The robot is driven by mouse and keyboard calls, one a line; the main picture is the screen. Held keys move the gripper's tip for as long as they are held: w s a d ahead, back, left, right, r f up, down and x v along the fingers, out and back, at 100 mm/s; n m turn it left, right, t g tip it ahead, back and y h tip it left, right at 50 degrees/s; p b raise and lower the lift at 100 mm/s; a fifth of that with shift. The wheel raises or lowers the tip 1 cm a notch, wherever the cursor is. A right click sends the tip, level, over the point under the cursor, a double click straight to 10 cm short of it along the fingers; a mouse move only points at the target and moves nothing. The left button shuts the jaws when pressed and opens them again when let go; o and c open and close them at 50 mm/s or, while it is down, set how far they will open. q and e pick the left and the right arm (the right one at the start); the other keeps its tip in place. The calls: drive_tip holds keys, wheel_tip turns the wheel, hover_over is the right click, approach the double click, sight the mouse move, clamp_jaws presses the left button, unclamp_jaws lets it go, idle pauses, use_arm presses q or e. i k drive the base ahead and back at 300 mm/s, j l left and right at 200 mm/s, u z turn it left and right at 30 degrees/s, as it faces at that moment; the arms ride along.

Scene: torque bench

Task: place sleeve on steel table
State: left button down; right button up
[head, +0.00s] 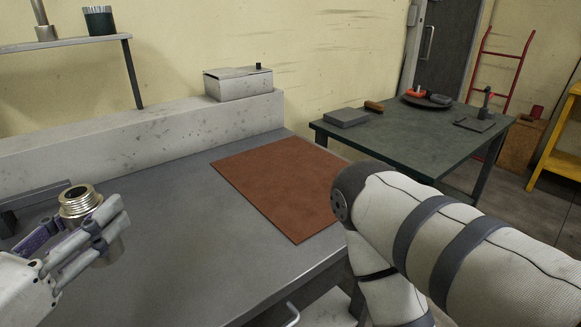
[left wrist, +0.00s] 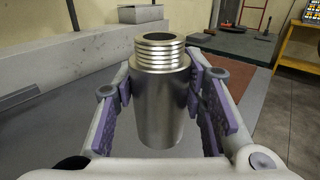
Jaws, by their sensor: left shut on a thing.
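The sleeve (head: 77,201) is a shiny metal cylinder with a threaded upper end and an open top. It also shows upright in the left wrist view (left wrist: 163,105). My left gripper (head: 95,232) is shut on it, with purple-padded fingers on both sides of its body in the left wrist view (left wrist: 163,88). The fingers hide part of the sleeve in the head view. The sleeve is over the left part of the grey steel table (head: 180,235); I cannot tell the gap beneath it. My right gripper is out of view; only my right arm shows.
A reddish-brown mat (head: 285,185) lies on the table's right part. A grey box (head: 238,84) stands on the raised ledge (head: 140,130) behind. A dark green table (head: 420,140) with several items stands back right. Bare tabletop lies between sleeve and mat.

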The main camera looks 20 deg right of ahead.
sight(292, 191)
drive_tip(key=l+u, duration=0.45)
drive_tip(key=l, duration=1.55)
